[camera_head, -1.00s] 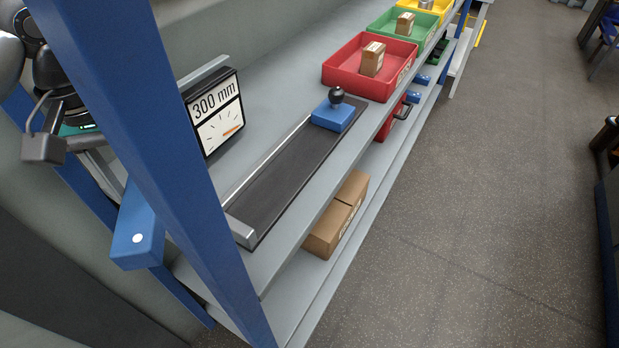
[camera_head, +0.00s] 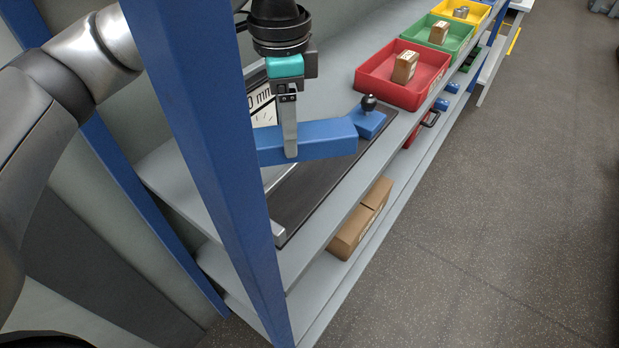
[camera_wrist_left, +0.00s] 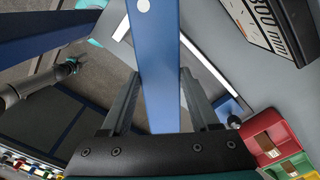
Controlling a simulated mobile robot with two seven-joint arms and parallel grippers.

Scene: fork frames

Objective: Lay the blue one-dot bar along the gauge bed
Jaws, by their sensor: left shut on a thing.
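The blue bar (camera_head: 325,140) is in my left gripper (camera_head: 290,150), which is shut on it. In the head view the bar lies level above the dark gauge bed (camera_head: 305,195), partly behind the blue shelf post. In the left wrist view the bar (camera_wrist_left: 155,75) runs between the two fingers (camera_wrist_left: 158,100), with one white dot at its top end. The blue slider block (camera_head: 368,122) with a black knob stands at the bed's far end, near the bar's far end; I cannot tell if they touch. The 300 mm dial (camera_wrist_left: 268,25) is partly hidden in the head view.
The blue shelf post (camera_head: 205,150) stands close to my left arm. Red (camera_head: 430,85), green (camera_head: 455,45) and yellow bins stand farther along the shelf. Cardboard boxes (camera_head: 355,225) sit on the shelf below.

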